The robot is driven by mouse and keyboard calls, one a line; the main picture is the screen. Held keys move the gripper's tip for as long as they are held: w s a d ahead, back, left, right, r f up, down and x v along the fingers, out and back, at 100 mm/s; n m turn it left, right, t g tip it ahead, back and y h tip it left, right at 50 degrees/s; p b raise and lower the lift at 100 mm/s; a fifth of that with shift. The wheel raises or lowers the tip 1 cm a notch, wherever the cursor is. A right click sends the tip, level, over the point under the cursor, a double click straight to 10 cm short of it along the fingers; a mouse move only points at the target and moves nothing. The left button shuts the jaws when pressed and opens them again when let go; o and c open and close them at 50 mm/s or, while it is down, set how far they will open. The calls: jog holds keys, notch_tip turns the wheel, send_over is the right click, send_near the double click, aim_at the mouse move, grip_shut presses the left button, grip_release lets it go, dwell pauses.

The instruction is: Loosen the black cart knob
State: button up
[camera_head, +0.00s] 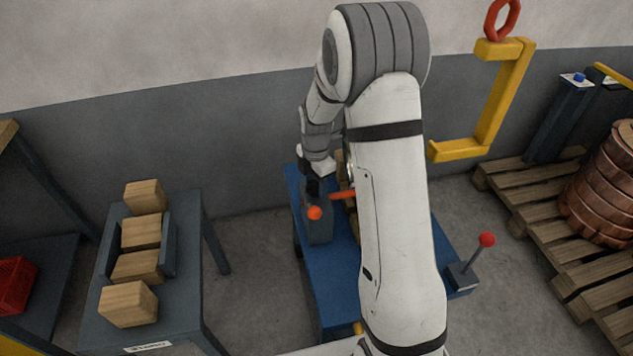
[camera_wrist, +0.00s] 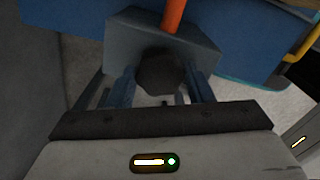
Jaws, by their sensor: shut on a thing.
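The black cart knob (camera_wrist: 160,73) sits on the face of a grey block (camera_wrist: 122,42) on the blue cart (camera_head: 335,285). In the wrist view the knob lies between the two fingers of my gripper (camera_wrist: 161,88), which is shut on it. In the head view my gripper (camera_head: 313,187) reaches down to the grey block (camera_head: 318,228) at the cart's left side, and the knob cannot be made out there. An orange bar with a round end (camera_head: 314,213) is at the block; it also shows in the wrist view (camera_wrist: 173,14).
A grey table (camera_head: 185,300) with several wooden blocks (camera_head: 141,232) stands left. A red-knobbed lever (camera_head: 486,240) rises at the cart's right corner. A yellow hook (camera_head: 490,110) hangs upper right. Copper coils (camera_head: 605,185) rest on a wooden pallet (camera_head: 555,235). Floor shows between table and cart.

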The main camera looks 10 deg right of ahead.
aim_at(316, 185)
jog(key=shift+n, duration=0.5)
jog(key=o, duration=1)
jog(key=shift+r, duration=0.1)
notch_tip(316, 185, up, 8)
jog(key=shift+f+p, duration=0.15)
jog(key=shift+p, duration=0.25)
